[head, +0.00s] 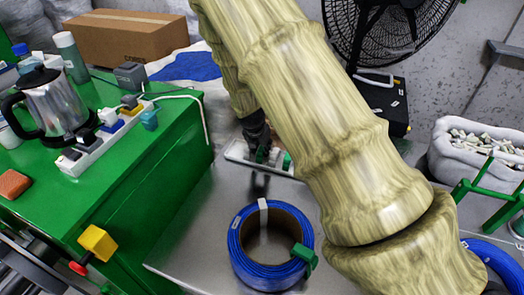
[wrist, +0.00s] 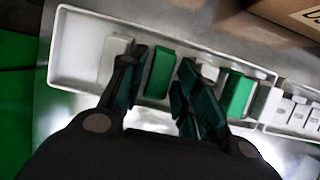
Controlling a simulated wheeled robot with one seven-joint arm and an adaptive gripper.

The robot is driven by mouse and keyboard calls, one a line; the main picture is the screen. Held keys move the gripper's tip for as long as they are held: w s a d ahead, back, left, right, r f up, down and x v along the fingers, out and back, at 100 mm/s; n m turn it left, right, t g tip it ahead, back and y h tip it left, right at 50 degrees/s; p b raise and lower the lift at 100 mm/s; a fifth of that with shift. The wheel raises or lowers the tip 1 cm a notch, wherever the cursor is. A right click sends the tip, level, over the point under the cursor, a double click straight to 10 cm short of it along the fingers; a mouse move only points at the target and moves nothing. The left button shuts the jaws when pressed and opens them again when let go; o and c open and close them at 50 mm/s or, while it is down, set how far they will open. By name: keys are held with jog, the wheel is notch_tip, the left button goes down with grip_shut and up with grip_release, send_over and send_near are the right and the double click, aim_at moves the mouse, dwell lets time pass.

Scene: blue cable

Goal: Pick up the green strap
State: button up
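My arm hides part of the tray there.
A blue cable coil (head: 242,262) with a white band and a green strap (head: 304,257) lies on the metal table (head: 190,235). A green bench (head: 150,175) with a power strip (head: 98,148) and kettle (head: 55,102) stands left. A cardboard box (head: 125,38) is behind.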

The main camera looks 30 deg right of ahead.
jog(key=shift+x, duration=0.95)
jog(key=shift+r, duration=0.1)
jog(key=shift+c, duration=0.2)
jog(key=c, duration=0.5)
jog(key=shift+o, duration=0.2)
